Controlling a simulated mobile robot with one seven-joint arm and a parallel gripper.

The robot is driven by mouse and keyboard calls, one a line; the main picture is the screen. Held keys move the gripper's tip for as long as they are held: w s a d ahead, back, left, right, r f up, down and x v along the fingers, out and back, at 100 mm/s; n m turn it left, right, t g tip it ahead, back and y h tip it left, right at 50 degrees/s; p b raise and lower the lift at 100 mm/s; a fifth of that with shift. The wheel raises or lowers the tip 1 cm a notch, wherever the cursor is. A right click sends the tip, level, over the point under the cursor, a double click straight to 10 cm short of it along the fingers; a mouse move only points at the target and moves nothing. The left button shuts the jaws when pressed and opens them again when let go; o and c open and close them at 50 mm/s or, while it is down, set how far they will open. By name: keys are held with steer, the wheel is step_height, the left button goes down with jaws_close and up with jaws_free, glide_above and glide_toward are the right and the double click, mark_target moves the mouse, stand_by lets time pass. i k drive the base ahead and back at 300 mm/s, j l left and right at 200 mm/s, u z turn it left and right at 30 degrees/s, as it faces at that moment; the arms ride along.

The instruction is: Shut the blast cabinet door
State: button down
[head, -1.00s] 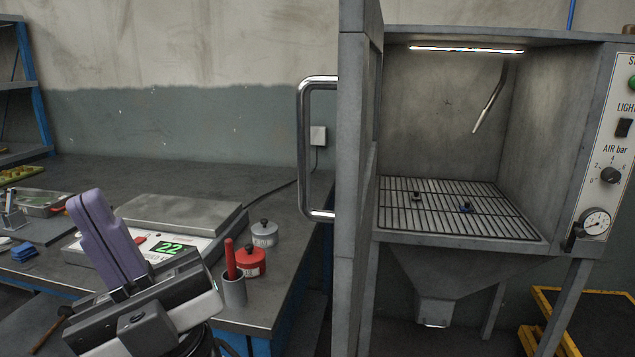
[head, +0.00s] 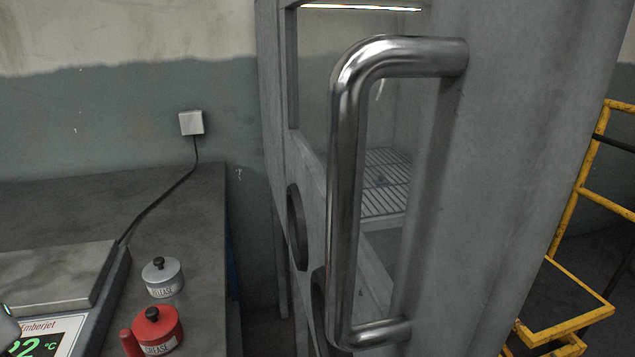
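The blast cabinet door (head: 520,150) stands open, swung out towards me, and fills the right half of the head view. Through the window I see the cabinet's lamp (head: 360,7) and grille (head: 385,175). My gripper's fingers are out of the picture, and nothing is seen touching the handle. Only a grey sliver, perhaps of my arm, shows at the lower left edge.
A dark workbench (head: 190,215) is at left, with a grey can (head: 162,278), a red grease can (head: 152,330) and a hot plate (head: 55,275) on it. A wall socket (head: 191,123) has a cable. A yellow frame (head: 565,300) stands beyond the door at right.

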mark_target(513, 93)
steer(key=k+j+z, duration=0.15)
steer(key=k+j, duration=0.85)
